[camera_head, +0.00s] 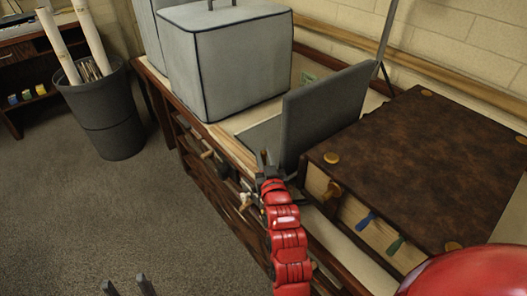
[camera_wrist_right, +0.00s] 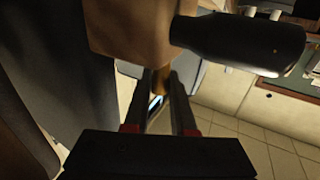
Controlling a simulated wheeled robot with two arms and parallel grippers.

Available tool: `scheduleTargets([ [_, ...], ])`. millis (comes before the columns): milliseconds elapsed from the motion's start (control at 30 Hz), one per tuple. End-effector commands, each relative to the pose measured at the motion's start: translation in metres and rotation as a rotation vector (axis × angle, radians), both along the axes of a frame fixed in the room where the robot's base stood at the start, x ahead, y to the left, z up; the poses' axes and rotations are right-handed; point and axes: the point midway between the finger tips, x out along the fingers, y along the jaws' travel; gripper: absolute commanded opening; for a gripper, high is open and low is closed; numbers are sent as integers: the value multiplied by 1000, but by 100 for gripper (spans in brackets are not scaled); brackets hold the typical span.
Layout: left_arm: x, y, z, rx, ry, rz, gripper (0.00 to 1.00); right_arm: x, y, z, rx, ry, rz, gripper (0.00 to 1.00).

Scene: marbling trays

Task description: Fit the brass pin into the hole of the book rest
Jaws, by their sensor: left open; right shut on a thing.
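The grey book rest (camera_head: 328,108), an upright panel with a flat base, stands on the bench between a grey box and a dark brown case. Its hole does not show. My right gripper (camera_head: 264,164), on the red arm, is at the bench's front edge, just left of the panel's near edge. In the right wrist view my right gripper (camera_wrist_right: 160,92) is shut on the brass pin (camera_wrist_right: 161,80), whose golden end shows between the fingertips. Fingers hide the rest of the pin. My left gripper (camera_head: 129,287) is open and empty over the floor at the bottom left.
A large grey box (camera_head: 228,70) stands left of the rest. The brown case (camera_head: 430,160) with round brass-coloured fittings fills the right of the bench. A tan block (camera_wrist_right: 130,25) and dark cylinder (camera_wrist_right: 240,42) are close by in the wrist view. A bin (camera_head: 108,125) stands on open carpet.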

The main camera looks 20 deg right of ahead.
Motion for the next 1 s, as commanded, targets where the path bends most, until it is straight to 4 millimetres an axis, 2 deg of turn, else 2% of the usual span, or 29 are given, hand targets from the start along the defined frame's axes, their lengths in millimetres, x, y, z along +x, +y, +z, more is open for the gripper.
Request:
scheduleTargets([
  [1000, 0, 0, -5, 0, 0, 0, 57, 0, 0, -8, 2, 5, 1, 0],
])
